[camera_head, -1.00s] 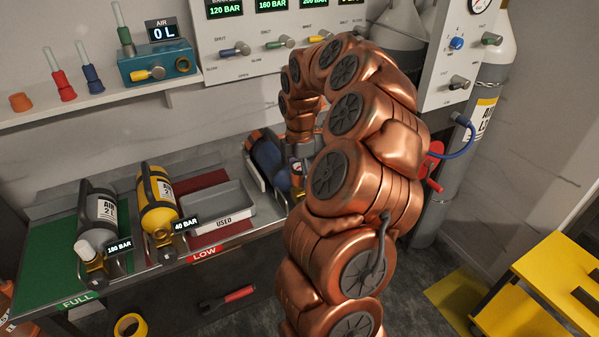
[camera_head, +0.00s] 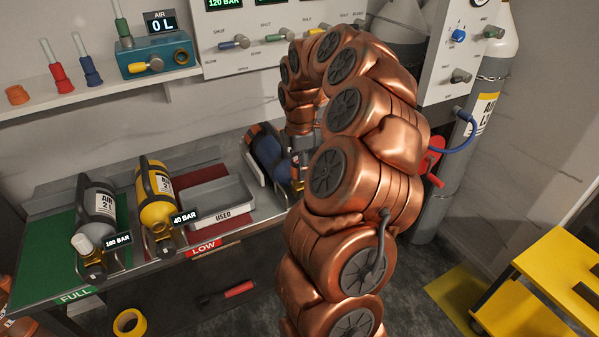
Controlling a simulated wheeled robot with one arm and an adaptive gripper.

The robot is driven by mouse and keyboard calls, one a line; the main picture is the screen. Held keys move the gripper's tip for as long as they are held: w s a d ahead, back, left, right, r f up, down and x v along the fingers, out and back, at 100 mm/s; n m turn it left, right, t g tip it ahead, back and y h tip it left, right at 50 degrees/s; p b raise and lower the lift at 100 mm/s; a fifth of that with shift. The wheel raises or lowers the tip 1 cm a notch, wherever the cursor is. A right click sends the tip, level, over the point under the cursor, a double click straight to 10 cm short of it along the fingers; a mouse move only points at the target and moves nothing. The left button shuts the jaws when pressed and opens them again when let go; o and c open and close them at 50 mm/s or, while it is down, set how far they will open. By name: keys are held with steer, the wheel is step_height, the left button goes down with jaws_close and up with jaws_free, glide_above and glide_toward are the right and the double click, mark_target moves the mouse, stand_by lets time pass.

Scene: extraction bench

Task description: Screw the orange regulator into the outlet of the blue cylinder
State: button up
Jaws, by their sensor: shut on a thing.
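The blue cylinder (camera_head: 267,150) lies in a cradle at the right end of the bench, its outlet end toward my arm. My gripper (camera_head: 299,165) is at that outlet end, mostly hidden behind my copper-coloured arm. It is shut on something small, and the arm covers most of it. I cannot clearly make out the orange regulator there, nor whether it touches the outlet. An orange piece (camera_head: 17,95) stands on the wall shelf at the far left; I cannot tell what it is.
A grey cylinder (camera_head: 98,212) and a yellow cylinder (camera_head: 157,195) lie on the bench (camera_head: 50,262) at left. The USED tray (camera_head: 222,200) sits beside the blue cylinder. A valve panel (camera_head: 262,55) is above, and a yellow cart (camera_head: 560,262) stands at right.

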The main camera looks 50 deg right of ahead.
steer(key=m+b, duration=0.1)
steer(key=m, duration=0.1)
steer(key=m+b, duration=0.1)
steer(key=b, duration=0.1)
steer(key=m+b, duration=0.1)
steer(key=m, duration=0.1)
steer(key=shift+f+m, duration=0.3)
steer(key=shift+f, duration=0.05)
steer(key=m+b, duration=0.3)
steer(key=m, duration=0.1)
steer(key=shift+m+b, duration=0.3)
steer(key=shift+b, duration=0.1)
steer(key=o, duration=1.3)
steer(key=shift+r, duration=0.3)
steer(key=shift+r+n+p, duration=0.25)
steer(key=shift+n+p, duration=0.45)
steer(key=shift+p, duration=0.35)
steer(key=n+p, duration=0.4)
steer(key=n, duration=0.1)
steer(key=n+p, duration=0.2)
steer(key=n, duration=0.1)
steer(key=shift+n, duration=0.3)
steer(key=shift+f+n+p, duration=0.3)
steer(key=shift+n+p, duration=0.3)
steer(key=shift+n, duration=0.3)
